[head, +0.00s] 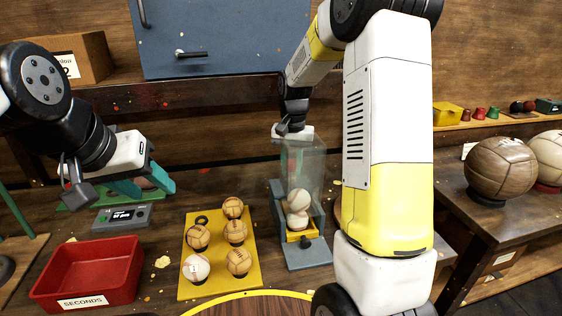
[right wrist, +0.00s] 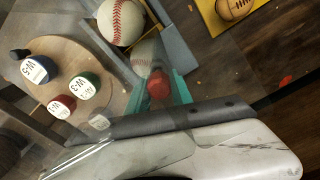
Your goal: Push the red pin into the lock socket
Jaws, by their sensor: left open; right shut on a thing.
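The red pin (right wrist: 158,86) shows in the right wrist view between the teal fingers of my right gripper (right wrist: 160,96), which is shut on it. In the head view, the white body of my right gripper (head: 293,131) is at the top of a clear case (head: 304,160), with its fingers hidden. The case holds stacked pale balls (head: 298,200) above a yellow tray at its foot. I cannot make out the lock socket. My left gripper (head: 145,182) is open and empty above the grey display box (head: 121,217).
A yellow board (head: 219,270) with several leather balls lies left of the case. A red bin (head: 88,275) labelled SECONDS stands at front left. Larger balls (head: 500,166) sit on the right bench. The right wrist view shows several small labelled knobs (right wrist: 84,84) on a round wooden board.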

